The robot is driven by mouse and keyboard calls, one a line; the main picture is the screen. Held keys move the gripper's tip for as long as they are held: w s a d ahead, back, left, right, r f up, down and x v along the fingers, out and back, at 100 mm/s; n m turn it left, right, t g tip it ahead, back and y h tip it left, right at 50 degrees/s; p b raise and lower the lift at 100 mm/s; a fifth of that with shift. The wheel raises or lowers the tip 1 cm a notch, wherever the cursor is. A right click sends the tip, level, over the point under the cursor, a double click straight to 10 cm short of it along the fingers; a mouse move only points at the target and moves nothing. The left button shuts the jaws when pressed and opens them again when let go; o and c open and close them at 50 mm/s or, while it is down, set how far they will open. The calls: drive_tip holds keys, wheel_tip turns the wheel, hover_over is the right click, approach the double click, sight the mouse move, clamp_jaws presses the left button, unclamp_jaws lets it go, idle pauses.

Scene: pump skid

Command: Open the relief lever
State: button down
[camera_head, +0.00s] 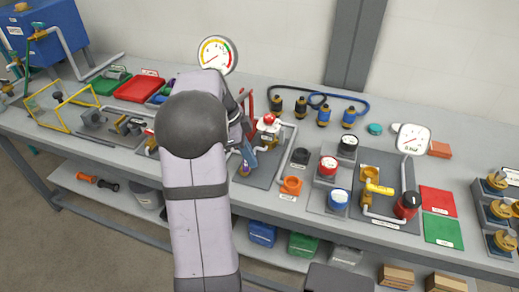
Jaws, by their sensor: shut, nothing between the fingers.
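My arm covers the left middle of the bench, and its wrist reaches down behind the dark elbow joint. My gripper (248,160) shows only in small part, low at the left edge of a grey plate (258,174). It looks shut, with nothing seen in it. On that plate stands a valve with a red top (269,118) and a pale pipe. A red upright bar (249,101) stands just behind the wrist. A yellow lever (379,188) lies across a piped unit further right, apart from my gripper. No readable label shows which part is the relief lever.
A round gauge (217,54) stands behind my arm, another gauge (412,138) at right. Red, black and blue knobs crowd the bench right of my gripper. An orange part (291,186) sits near the front edge. Green (443,231) and red mats lie at right.

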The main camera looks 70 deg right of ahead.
drive_tip(key=shift+w+a+m, duration=0.1)
drive_tip(key=shift+w+m, duration=0.05)
drive_tip(key=shift+m, duration=0.25)
drive_tip(key=shift+w+d+p, duration=0.25)
drive_tip(key=shift+d+p, duration=0.35)
drive_tip(key=shift+d, duration=0.15)
wheel_tip(320, 180, up, 9)
drive_tip(key=b, duration=0.1)
drive_tip(key=shift+s+r, duration=0.2)
drive_tip(key=shift+s, duration=0.1)
idle(0.5)
